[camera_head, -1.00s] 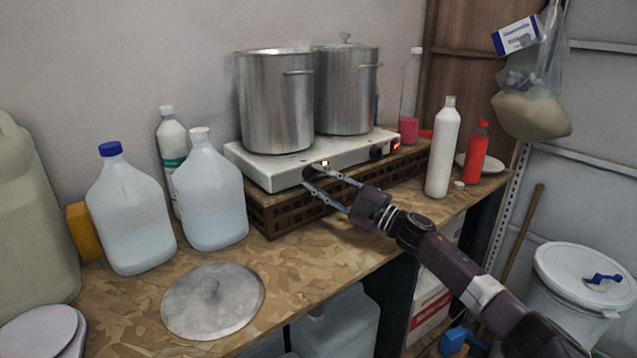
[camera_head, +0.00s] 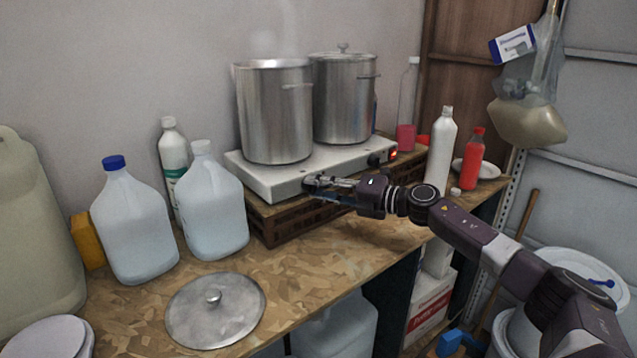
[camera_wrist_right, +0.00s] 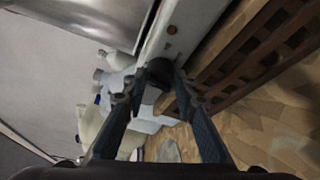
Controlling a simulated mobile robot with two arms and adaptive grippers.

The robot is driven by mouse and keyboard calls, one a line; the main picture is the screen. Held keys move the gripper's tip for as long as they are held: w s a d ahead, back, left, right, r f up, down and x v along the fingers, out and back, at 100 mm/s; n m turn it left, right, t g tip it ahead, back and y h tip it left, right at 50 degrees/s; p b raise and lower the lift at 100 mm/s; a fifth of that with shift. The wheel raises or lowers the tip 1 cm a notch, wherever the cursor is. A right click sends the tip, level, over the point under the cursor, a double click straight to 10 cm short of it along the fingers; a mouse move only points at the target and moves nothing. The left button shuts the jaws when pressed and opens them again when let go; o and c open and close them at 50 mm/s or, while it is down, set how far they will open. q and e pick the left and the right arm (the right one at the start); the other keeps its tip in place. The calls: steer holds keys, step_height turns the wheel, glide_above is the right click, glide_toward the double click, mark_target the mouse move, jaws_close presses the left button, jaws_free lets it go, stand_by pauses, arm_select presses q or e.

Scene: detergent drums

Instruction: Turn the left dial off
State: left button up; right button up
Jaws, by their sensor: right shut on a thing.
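The two-burner hot plate (camera_head: 275,183) has a white body and stands on a brown slatted crate. Its left dial (camera_wrist_right: 160,69) is dark and round on the front face; in the head view my gripper mostly hides it. My right gripper (camera_head: 318,186) is at that dial, with its fingers shut on it. In the right wrist view the fingertips (camera_wrist_right: 158,92) lie on either side of the dial. The dial's exact angle is not readable. The right dial (camera_head: 375,160) is dark, with a red-lit lamp (camera_head: 393,154) beside it. My left gripper is out of view.
Two steel pots, the left one (camera_head: 274,115) and the right one (camera_head: 344,100), stand on the plate. Clear jugs (camera_head: 133,225) are at left. A metal lid (camera_head: 215,312) lies in front. A white bottle (camera_head: 441,150) stands beyond my arm. The counter's front middle is bare.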

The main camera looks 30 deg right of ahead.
steer(key=shift+n+g+h+p, duration=0.3)
steer(key=shift+n+p, duration=0.5)
steer(key=shift+n, duration=0.1)
steer(key=o, duration=1.2)
steer(key=shift+c, duration=0.2)
steer(key=shift+s, duration=0.1)
steer(key=v, duration=1.1)
steer(key=shift+s+r, duration=0.15)
steer(key=shift+s, duration=0.2)
